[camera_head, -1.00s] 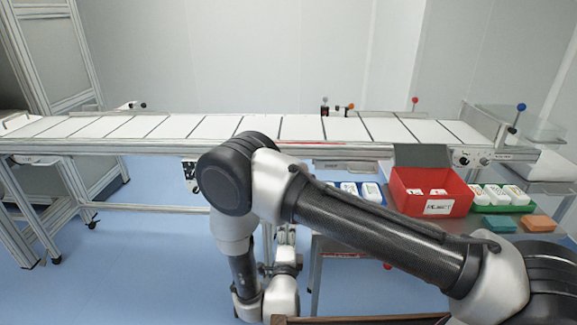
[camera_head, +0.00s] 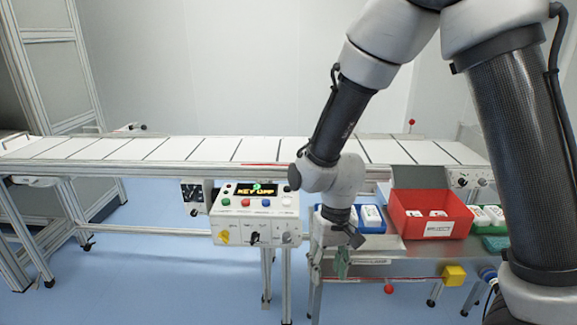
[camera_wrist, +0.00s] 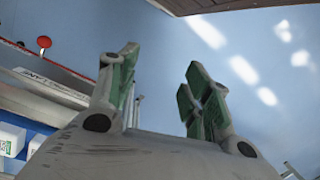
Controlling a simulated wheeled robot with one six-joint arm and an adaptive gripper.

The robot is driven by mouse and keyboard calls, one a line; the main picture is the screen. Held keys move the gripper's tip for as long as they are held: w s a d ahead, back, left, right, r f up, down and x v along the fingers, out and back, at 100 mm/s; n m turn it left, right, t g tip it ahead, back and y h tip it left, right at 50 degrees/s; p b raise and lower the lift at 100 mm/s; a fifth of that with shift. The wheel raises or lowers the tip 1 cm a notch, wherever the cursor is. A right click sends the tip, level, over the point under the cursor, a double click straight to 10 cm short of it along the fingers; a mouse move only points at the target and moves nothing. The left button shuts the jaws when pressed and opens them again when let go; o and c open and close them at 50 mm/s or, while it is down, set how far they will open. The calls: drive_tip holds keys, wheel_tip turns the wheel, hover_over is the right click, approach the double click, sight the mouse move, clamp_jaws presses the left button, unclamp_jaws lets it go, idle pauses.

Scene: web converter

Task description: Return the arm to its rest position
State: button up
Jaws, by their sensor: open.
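My arm reaches up at the right of the head view and bends down to my gripper (camera_head: 342,262), which hangs in front of the near edge of the steel table (camera_head: 400,262). In the wrist view my gripper (camera_wrist: 160,95) shows two green-padded fingers spread apart with nothing between them. Blue floor lies behind the fingers.
A control box (camera_head: 256,214) reading "KEY OFF" stands left of my gripper. A conveyor (camera_head: 200,150) runs across behind. A red bin (camera_head: 430,213) and a blue tray (camera_head: 372,228) with white packs sit on the table. A yellow block (camera_head: 454,276) is at the table's front.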

drive_tip(key=s+d+r+m+t, duration=0.1)
drive_tip(key=s+d+r+t, duration=0.2)
drive_tip(key=d+r, duration=1)
drive_tip(key=s+d+r+m+t, duration=0.2)
drive_tip(key=s+d+r, duration=0.4)
drive_tip(key=d+r, duration=0.6)
drive_tip(key=shift+s+d+r+t+h, duration=0.25)
drive_tip(key=shift+d+r+t+h, duration=0.2)
drive_tip(key=shift+d, duration=0.7)
